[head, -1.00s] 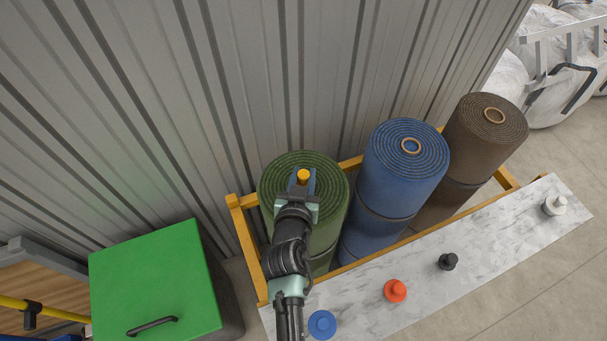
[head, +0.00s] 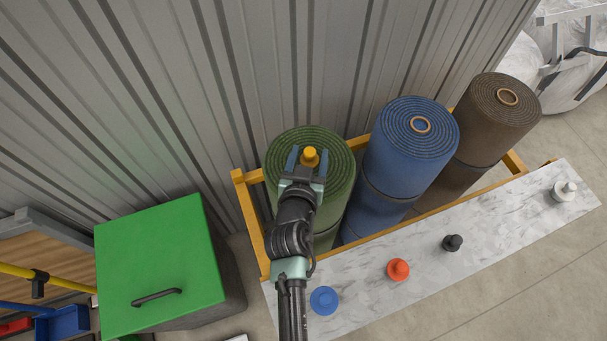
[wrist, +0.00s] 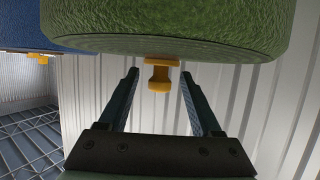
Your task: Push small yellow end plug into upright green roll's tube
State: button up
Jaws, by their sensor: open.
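The upright green roll (head: 343,165) stands leftmost of three rolls. The small yellow end plug (head: 310,156) sits at the middle of its top end, with its knob standing out. It also shows in the wrist view (wrist: 158,75), against the end of the green roll (wrist: 220,25); the tube itself is hidden behind it. My gripper (head: 307,161) is over the roll's top, open, with one finger on each side of the plug. In the wrist view, gaps show between the plug and both fingers.
A blue roll (head: 405,150) and a brown roll (head: 490,115) stand to the right in a yellow frame (head: 245,205). A marble shelf (head: 430,265) in front holds blue, orange, black and white plugs. A green-lidded box (head: 160,255) is at left; a corrugated wall (head: 200,90) is behind.

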jog(key=b+v, duration=0.1)
jog(key=v, duration=1)
jog(key=shift+s+r+b, duration=0.2)
jog(key=shift+s+b, duration=0.1)
jog(key=shift+s, duration=0.1)
jog(key=w+r+t, duration=0.4)
jog(key=r, duration=1.2)
jog(key=w+r+t, duration=0.3)
jog(key=w+r, duration=0.1)
jog(key=r, duration=1.1)
jog(key=s+r+t+y, duration=0.1)
jog(key=s+r+t, duration=0.2)
jog(key=r, duration=1)
jog(key=s+d+r+n+t+y, duration=0.1)
jog(key=s+r+t, duration=0.2)
jog(key=s+r, duration=0.4)
notch_tip(320, 180, up, 6)
jog(key=shift+d+f+n+t, duration=0.1)
jog(key=shift+d+n+t, duration=0.2)
jog(key=shift+t, duration=0.1)
jog(key=shift+f, duration=0.15)
